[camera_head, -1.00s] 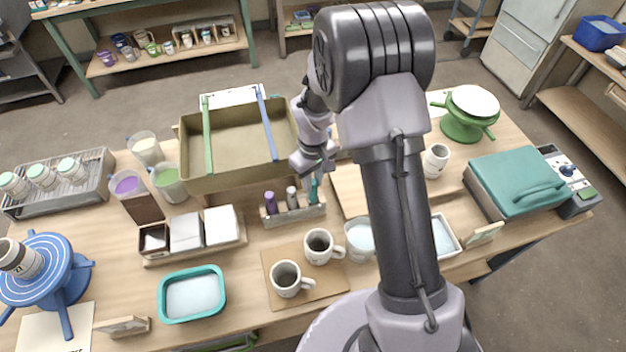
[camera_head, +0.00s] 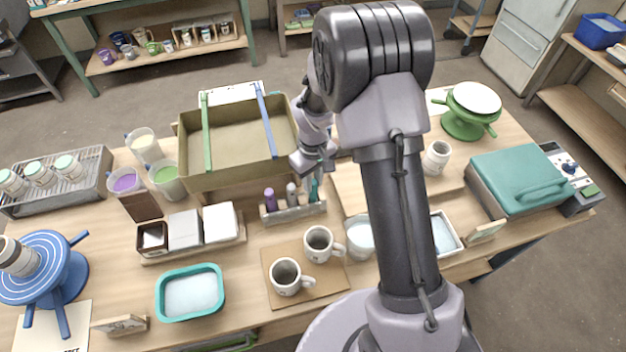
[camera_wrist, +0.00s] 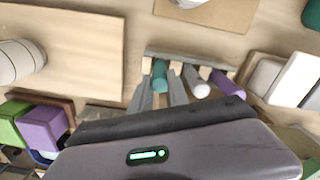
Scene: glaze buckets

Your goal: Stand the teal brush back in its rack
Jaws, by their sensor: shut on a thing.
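The teal brush (camera_head: 315,188) is upright between the fingers of my gripper (camera_head: 316,172), at the right end of the brush rack (camera_head: 292,213). In the wrist view the teal brush (camera_wrist: 160,76) shows between the two grey fingers (camera_wrist: 161,92), which are shut on it. The rack (camera_wrist: 190,60) lies just beyond the fingertips there. A white-grey brush (camera_head: 292,194) and a purple brush (camera_head: 270,200) stand in the rack to the left. The teal brush's lower end is hidden, so I cannot tell whether it is seated in its slot.
Two grey mugs (camera_head: 287,276) stand on a board in front of the rack. A large olive bin (camera_head: 235,182) stands behind it. A clear cup (camera_head: 360,238) stands to the right, and dark and white square containers (camera_head: 186,230) stand to the left.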

